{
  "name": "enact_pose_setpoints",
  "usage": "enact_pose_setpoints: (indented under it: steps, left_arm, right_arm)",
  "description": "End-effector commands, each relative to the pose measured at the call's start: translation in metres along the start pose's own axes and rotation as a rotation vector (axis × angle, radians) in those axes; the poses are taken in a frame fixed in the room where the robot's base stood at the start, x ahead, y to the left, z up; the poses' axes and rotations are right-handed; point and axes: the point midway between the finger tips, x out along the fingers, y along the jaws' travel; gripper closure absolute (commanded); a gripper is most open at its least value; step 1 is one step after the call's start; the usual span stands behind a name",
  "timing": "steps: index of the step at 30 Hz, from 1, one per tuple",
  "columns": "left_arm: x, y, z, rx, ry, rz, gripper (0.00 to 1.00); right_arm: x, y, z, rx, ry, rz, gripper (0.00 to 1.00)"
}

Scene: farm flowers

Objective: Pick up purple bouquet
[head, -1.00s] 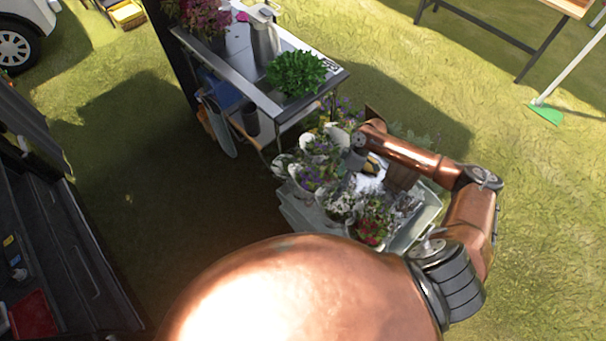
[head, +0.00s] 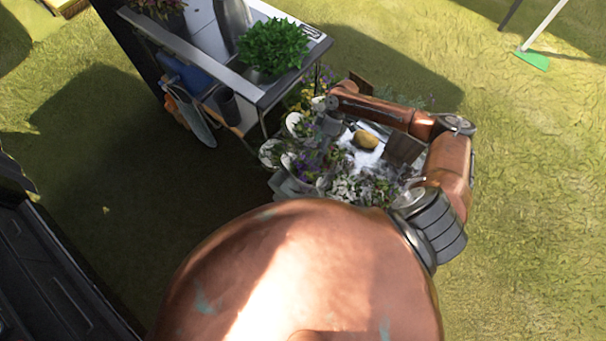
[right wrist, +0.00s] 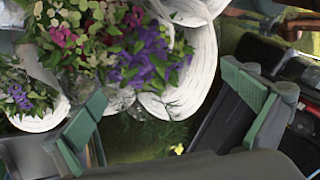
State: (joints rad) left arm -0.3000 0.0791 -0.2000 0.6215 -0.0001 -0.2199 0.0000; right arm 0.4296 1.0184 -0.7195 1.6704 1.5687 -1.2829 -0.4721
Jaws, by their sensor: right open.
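In the right wrist view, a bouquet with purple and pink flowers (right wrist: 148,62) in a white wrap stands close in front of my right gripper (right wrist: 168,118). The gripper is open, with one green-edged finger at each side and nothing held between the tips. A second white-wrapped bouquet with purple flowers (right wrist: 22,98) shows at the left edge. In the head view, my right gripper (head: 328,118) is small and partly merged with the bouquets at the upper left of the flower group. White-wrapped bouquets (head: 294,124) stand beside it. My left gripper is not in view.
White-grey flowers (head: 352,187) fill the front of the group. A brown-yellow object (head: 366,140) lies on a white surface beneath my right forearm. A metal cart (head: 235,75) with a green plant (head: 272,46) stands behind left. Open grass lies to the right.

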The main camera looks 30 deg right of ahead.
Motion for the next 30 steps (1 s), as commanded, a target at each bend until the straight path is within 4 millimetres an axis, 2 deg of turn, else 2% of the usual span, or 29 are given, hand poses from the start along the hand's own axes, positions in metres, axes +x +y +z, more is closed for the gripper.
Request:
enact_pose_setpoints:
  steps: [3,14,21,30]
  left_arm:
    - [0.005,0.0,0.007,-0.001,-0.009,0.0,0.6]
    - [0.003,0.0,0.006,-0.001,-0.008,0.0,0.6]
    - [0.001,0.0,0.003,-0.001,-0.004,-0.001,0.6]
    - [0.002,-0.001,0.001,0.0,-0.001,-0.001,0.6]
  right_arm:
    - [0.011,0.002,0.003,0.003,0.0,-0.002,0.0]
    - [0.042,0.0,0.0,0.003,0.0,-0.002,0.0]
    - [0.076,-0.001,-0.004,0.002,0.0,-0.002,0.0]
    - [0.082,0.0,-0.003,0.001,-0.001,0.0,0.02]
